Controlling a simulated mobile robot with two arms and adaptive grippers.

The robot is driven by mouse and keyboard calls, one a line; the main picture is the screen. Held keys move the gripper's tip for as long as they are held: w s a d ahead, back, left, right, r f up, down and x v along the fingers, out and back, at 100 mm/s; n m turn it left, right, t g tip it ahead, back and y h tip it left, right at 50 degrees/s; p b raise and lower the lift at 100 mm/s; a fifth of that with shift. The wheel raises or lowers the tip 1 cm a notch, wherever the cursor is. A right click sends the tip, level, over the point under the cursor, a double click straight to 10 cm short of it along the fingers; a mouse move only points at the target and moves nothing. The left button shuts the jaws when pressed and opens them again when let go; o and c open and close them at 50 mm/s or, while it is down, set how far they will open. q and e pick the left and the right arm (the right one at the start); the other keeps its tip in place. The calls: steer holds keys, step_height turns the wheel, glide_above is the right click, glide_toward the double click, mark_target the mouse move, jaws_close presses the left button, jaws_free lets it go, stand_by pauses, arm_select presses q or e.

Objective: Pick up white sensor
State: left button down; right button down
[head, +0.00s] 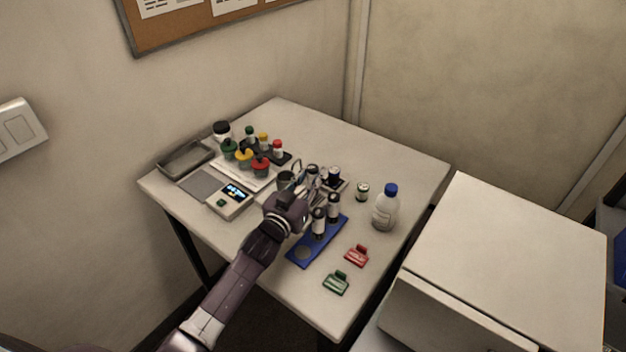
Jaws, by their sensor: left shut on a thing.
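My left gripper (308,183) reaches over the middle of the table, its fingers shut on a small dark-topped pale cylinder (313,171). The hand hides much of the grip, and I cannot tell whether this cylinder is the white sensor or whether it is clear of its holder. Beside it, a similar cylinder with a dark top (334,176) stands in a pale holder. Two white-and-black cylinders (319,223) (333,207) stand upright on a blue plate (301,258) just in front of the hand. A small white cylinder with a dark green top (362,191) stands alone to the right. My right gripper is out of view.
Several colour-capped bottles (244,157), a grey tray (186,157) and a scale (230,197) are at the left. A blue-capped bottle (386,208) stands at the right. Red (357,256) and green (336,283) clip-like pieces lie in front. The table's far right (385,155) is clear.

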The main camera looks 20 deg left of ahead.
arm_select(q)
step_height(320, 180, up, 17)
steer(key=b, duration=0.2)
steer(key=s+f+n+y+b, duration=0.15)
steer(key=s+f, duration=0.45)
steer(key=s, duration=0.6)
steer(key=s+f+y+b, duration=0.15)
steer(key=s+f, duration=0.35)
steer(key=s, duration=0.7)
steer(key=w+r+h+p, duration=0.1)
steer(key=w+r, duration=0.5)
steer(key=w, duration=0.6)
steer(key=w+r+m+h+p, duration=0.1)
steer(key=w+r, duration=0.5)
steer(key=w, duration=0.6)
steer(key=shift+h+p, duration=0.5)
steer(key=shift+p, duration=0.15)
steer(key=shift+f+m, duration=0.1)
steer(key=shift+m, duration=0.15)
